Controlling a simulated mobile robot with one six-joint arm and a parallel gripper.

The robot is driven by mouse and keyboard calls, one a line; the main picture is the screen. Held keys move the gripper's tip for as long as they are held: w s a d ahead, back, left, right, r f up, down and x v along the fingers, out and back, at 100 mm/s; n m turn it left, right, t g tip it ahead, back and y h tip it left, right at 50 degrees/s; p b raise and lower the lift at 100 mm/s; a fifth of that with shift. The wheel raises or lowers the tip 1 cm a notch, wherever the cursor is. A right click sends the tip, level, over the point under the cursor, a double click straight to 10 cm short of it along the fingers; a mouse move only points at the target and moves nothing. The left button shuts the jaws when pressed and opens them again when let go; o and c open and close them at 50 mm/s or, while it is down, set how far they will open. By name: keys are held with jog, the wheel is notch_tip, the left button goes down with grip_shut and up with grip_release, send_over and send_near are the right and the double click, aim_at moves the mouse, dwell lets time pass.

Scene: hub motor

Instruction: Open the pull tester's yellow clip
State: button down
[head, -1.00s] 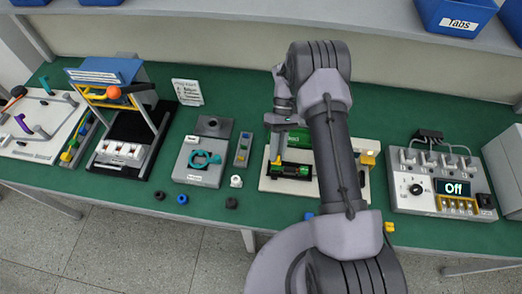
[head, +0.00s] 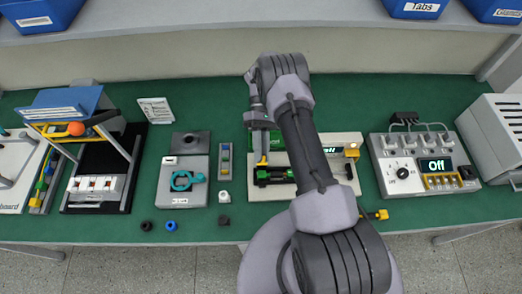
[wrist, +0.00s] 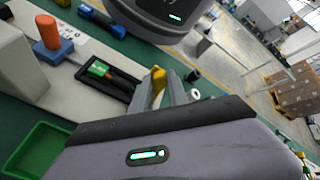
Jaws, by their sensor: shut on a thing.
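The pull tester is a cream base (head: 340,184) with a black trough (head: 262,181) along its front, holding a green part (head: 279,176). The yellow clip (head: 263,161) stands at the trough's left part, and in the wrist view it is a small upright yellow piece (wrist: 157,80). My gripper (head: 262,151) reaches down over it from behind. In the wrist view its grey fingers (wrist: 167,92) are shut on the clip, partly hiding it. My forearm hides the middle of the tester in the head view.
In the wrist view an orange knob (wrist: 47,31) stands on the tester near my gripper, and a green tray (wrist: 35,150) lies close by. A grey fixture (head: 184,180) stands to the left.

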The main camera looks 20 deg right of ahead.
jog(key=c, duration=1.3)
grip_release()
jog(key=r, duration=0.2)
jog(key=r+p, duration=0.1)
jog(key=r, duration=0.1)
jog(key=shift+s, duration=0.4)
jog(key=s, duration=0.5)
jog(key=s+a+p, duration=0.1)
jog(key=s, duration=0.4)
jog(key=s+r+p, duration=0.1)
jog(key=s, duration=0.4)
jog(key=shift+s+a, duration=0.1)
jog(key=shift+a, duration=0.1)
jog(key=shift+s, duration=0.1)
